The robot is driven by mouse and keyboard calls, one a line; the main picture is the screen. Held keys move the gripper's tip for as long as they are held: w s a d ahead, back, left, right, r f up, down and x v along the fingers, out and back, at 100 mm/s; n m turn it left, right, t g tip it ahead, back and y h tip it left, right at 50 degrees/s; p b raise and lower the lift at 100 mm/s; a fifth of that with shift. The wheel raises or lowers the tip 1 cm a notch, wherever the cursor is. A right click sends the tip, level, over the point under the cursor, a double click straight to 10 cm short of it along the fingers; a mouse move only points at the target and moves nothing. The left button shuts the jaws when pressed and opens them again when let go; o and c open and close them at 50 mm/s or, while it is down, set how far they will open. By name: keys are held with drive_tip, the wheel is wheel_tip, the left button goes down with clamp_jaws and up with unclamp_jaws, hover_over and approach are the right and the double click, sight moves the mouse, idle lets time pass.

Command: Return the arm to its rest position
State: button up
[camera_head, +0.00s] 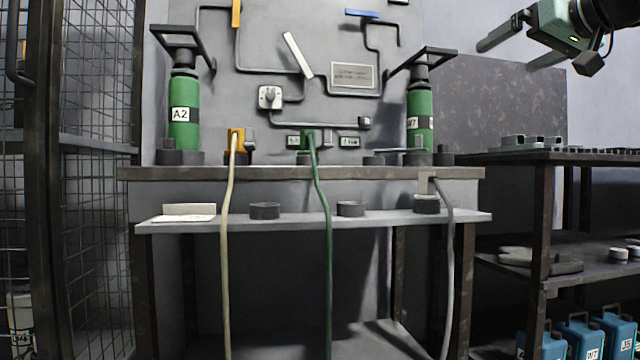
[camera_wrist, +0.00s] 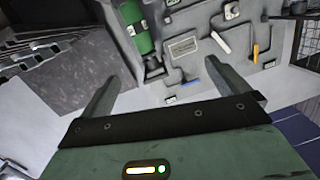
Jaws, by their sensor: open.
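My gripper (camera_head: 520,46) is raised at the upper right of the head view, high above the right-hand shelf and clear of everything. Its two fingers are spread apart with nothing between them. In the wrist view the open fingers (camera_wrist: 160,95) point toward the wall panel, with the picture turned over. The arm behind the gripper runs out of the head view at the top right corner, so most of it is hidden.
A workbench (camera_head: 300,174) carries green cylinders, A2 (camera_head: 184,125) and W7 (camera_head: 420,105), in brackets. Cream (camera_head: 228,230), green (camera_head: 322,230) and grey (camera_head: 449,250) hoses hang in front. A dark shelf (camera_head: 575,157) stands right; a mesh cage (camera_head: 95,120) stands left.

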drive_tip(key=a+f+g+y+p, duration=0.1)
drive_tip(key=a+f+g+p, duration=0.5)
drive_tip(key=a+f, duration=0.6)
drive_tip(key=s+a+f+n+g+p, duration=0.2)
drive_tip(key=s+a+f+g+p, duration=0.35)
drive_tip(key=s+a+f, duration=0.55)
drive_tip(key=s+d+f+n+g+h+p, duration=0.25)
drive_tip(key=s+f+p, duration=0.25)
drive_tip(key=s, duration=0.5)
drive_tip(key=s+d+f+n+g+h+p, duration=0.25)
drive_tip(key=s+f+p, duration=0.3)
drive_tip(key=s, duration=0.45)
wheel_tip(320, 180, up, 37)
drive_tip(key=a+m+p, duration=0.1)
drive_tip(key=p, duration=3.4)
drive_tip(key=shift+w+p, duration=0.25)
drive_tip(key=shift+p, duration=0.15)
drive_tip(key=shift+f+t, duration=0.1)
drive_tip(key=shift+t, duration=0.15)
